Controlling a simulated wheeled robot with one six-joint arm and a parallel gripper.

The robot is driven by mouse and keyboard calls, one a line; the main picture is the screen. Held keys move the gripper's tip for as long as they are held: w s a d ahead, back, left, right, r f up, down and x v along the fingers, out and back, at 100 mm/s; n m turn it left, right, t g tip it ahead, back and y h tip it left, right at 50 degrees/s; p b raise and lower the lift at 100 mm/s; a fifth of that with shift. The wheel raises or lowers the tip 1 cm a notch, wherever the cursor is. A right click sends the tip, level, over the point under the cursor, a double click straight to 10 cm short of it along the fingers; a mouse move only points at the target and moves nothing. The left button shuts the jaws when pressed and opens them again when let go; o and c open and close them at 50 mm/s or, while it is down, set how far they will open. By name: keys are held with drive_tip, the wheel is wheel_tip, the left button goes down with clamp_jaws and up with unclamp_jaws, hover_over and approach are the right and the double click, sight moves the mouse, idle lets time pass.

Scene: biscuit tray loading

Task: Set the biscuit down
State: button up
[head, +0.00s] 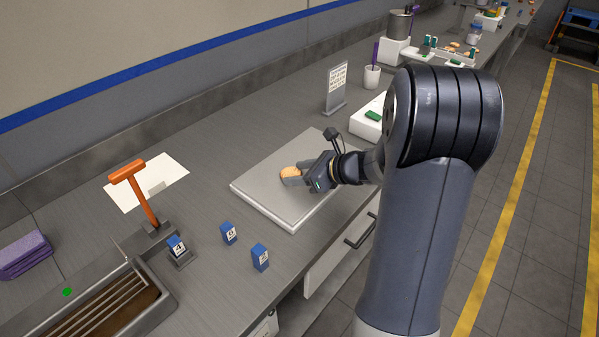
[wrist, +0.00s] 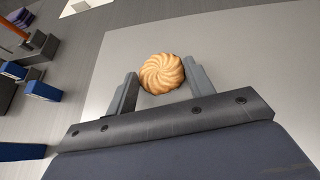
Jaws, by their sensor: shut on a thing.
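The biscuit (wrist: 162,73) is round and golden with a swirled, ridged top. My gripper (wrist: 162,85) is shut on it, with one finger on each side in the wrist view. In the head view the biscuit (head: 288,173) and my gripper (head: 292,176) are over the pale metal tray (head: 262,193) on the counter. The tray also fills much of the wrist view (wrist: 240,45). I cannot tell whether the biscuit touches the tray surface or is slightly above it.
Blue numbered blocks (head: 229,233) stand left of the tray, near a slotted trough (head: 100,310) and an orange-handled tool (head: 136,185). A sign (head: 336,88) and a white box with a green item (head: 367,124) stand behind the tray. The rest of the tray is bare.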

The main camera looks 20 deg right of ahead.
drive_tip(key=o, duration=0.7)
drive_tip(key=shift+f, duration=0.1)
drive_tip(key=shift+c, duration=0.2)
drive_tip(key=shift+r+p, duration=0.3)
drive_tip(key=v, duration=1.2)
drive_tip(key=shift+f, duration=0.2)
